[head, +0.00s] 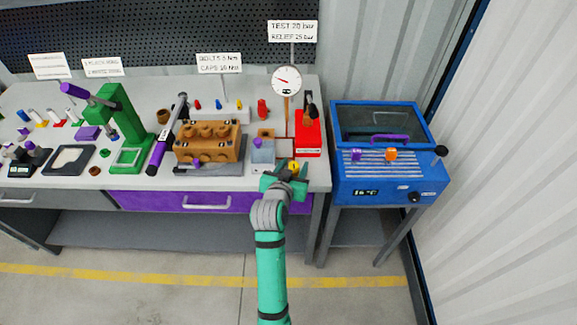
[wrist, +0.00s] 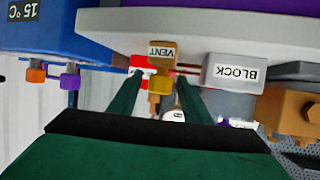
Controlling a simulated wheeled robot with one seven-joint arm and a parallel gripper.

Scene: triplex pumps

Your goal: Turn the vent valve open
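The vent valve is a small yellow piece (head: 294,166) near the front edge of the bench. In the wrist view, which is upside down, it shows as a brass body labelled VENT (wrist: 162,52) with a yellow knob (wrist: 161,80). My gripper (head: 289,181) is at the bench front, right by the valve. In the wrist view my gripper (wrist: 160,82) has its two green fingers apart, one on each side of the yellow knob, with gaps visible. I cannot tell how far the valve is turned. In the head view my gripper hides part of it.
A grey block labelled BLOCK (wrist: 235,73) stands close beside the valve. A red hand pump (head: 308,135) and a pressure gauge (head: 286,79) are behind it. A brown pump body (head: 208,142) is to the left. A blue bath (head: 385,180) stands to the right.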

